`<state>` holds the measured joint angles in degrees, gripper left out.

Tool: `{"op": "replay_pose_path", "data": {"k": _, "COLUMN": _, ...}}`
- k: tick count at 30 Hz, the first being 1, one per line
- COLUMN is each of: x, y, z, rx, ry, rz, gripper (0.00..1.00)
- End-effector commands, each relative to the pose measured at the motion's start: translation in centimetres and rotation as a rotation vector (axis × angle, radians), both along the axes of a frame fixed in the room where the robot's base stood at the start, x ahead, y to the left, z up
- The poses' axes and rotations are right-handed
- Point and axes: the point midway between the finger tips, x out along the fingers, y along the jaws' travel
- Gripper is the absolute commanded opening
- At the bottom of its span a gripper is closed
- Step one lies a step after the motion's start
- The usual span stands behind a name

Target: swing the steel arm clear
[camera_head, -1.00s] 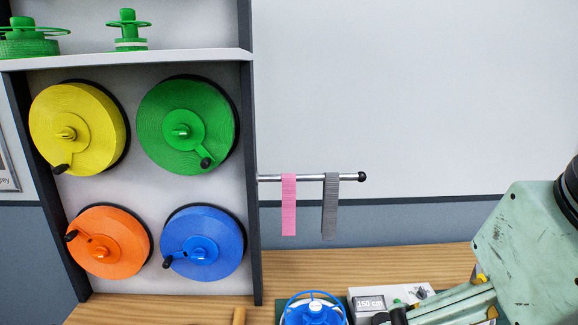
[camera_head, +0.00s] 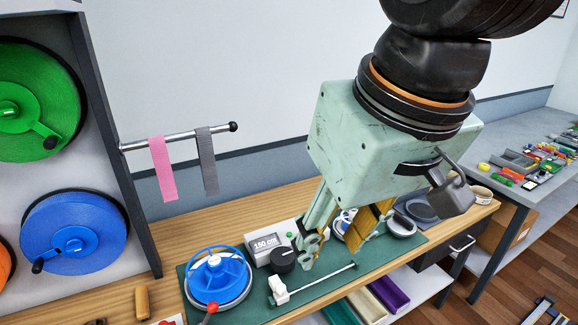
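A steel arm (camera_head: 185,138) with a black ball end juts out from the side of the reel rack. A pink strap (camera_head: 162,168) and a grey strap (camera_head: 207,160) hang from it. A second, thin steel rod (camera_head: 318,284) with a white block at its left end lies low across the green mat; I cannot tell whether it pivots. My gripper (camera_head: 331,248) points down above the mat, right of the rack arm and apart from it. Its fingers are spread, with nothing seen held between them. The fingers partly hide items behind them.
A blue hand reel (camera_head: 217,278), a display box reading 150 cm (camera_head: 265,243) and a black knob (camera_head: 283,260) sit left of my gripper. The rack (camera_head: 115,120) holds large strap reels. A grey side table (camera_head: 520,170) with small parts stands right. Wall space beyond the rack arm is clear.

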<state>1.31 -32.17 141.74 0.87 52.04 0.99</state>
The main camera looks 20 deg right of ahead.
Motion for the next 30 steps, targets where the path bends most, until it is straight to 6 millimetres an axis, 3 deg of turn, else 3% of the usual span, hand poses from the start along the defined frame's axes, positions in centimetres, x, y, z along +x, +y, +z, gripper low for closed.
{"op": "replay_pose_path", "data": {"k": 12, "x": 4.0, "y": -1.0, "z": 2.0, "rx": 0.057, "ry": 0.059, "rz": -0.126, "gripper": 0.0}}
{"op": "replay_pose_path", "data": {"k": 30, "x": 10.3, "y": -3.3, "z": 3.8, "rx": 0.146, "ry": 0.141, "rz": -0.316, "gripper": 0.0}}
